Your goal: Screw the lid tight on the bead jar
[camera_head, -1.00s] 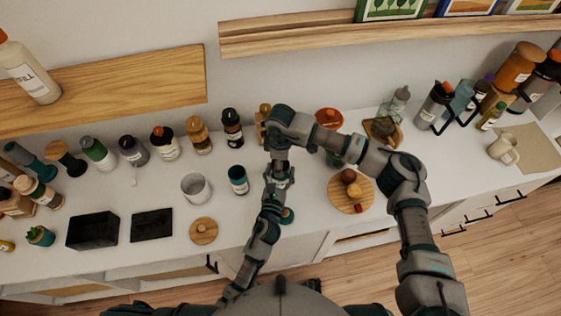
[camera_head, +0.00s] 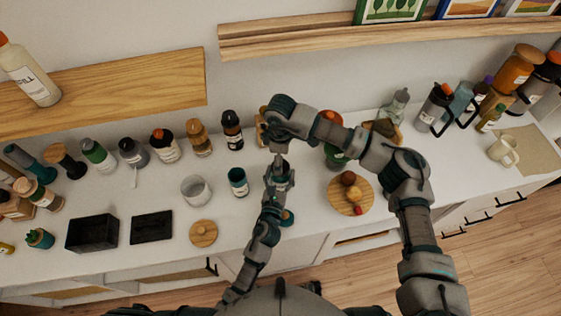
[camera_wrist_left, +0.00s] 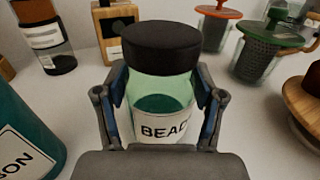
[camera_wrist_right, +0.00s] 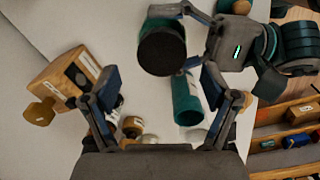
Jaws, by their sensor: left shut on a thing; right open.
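The bead jar (camera_wrist_left: 160,102) is clear with teal contents and a label reading "BEAD", partly hidden. Its black lid (camera_wrist_left: 160,45) sits on top; I cannot tell how tight it is. My left gripper (camera_wrist_left: 162,90) is shut around the jar body below the lid. In the right wrist view the lid (camera_wrist_right: 162,52) shows as a dark disc just ahead of my right gripper (camera_wrist_right: 150,80), which is open with nothing between its fingers. In the head view my right arm hides most of the jar.
Bottles line the back. A round wooden board (camera_head: 345,205) lies to the right.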

